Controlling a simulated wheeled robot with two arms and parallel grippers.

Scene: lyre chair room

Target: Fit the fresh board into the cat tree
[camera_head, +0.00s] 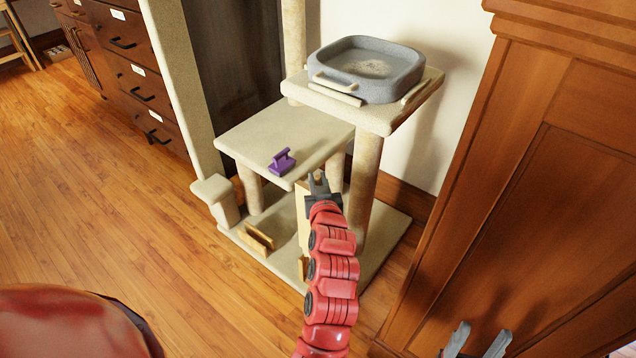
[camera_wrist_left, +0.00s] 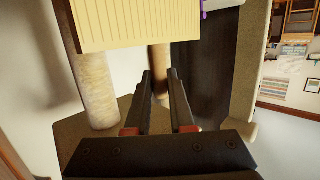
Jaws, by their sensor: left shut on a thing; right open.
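The cat tree (camera_head: 275,135) is beige, with a low base, a middle shelf and a higher platform on posts. My left gripper (camera_head: 318,180) is at the front right corner of the middle shelf, shut on a pale board (camera_head: 303,215) that stands roughly upright below the shelf edge. The board's ridged face fills the top of the left wrist view (camera_wrist_left: 140,22), just past the fingertips (camera_wrist_left: 158,78); the exact grip is hard to see. Small wooden pieces (camera_head: 259,237) stand on the base. My right gripper (camera_head: 478,342) is open and empty at the bottom edge.
A purple handled object (camera_head: 281,161) lies on the middle shelf. A grey tray (camera_head: 368,67) sits on the upper platform. A wooden cabinet (camera_head: 500,190) stands close on the right, dark drawers (camera_head: 125,60) at back left. The floor at left is clear.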

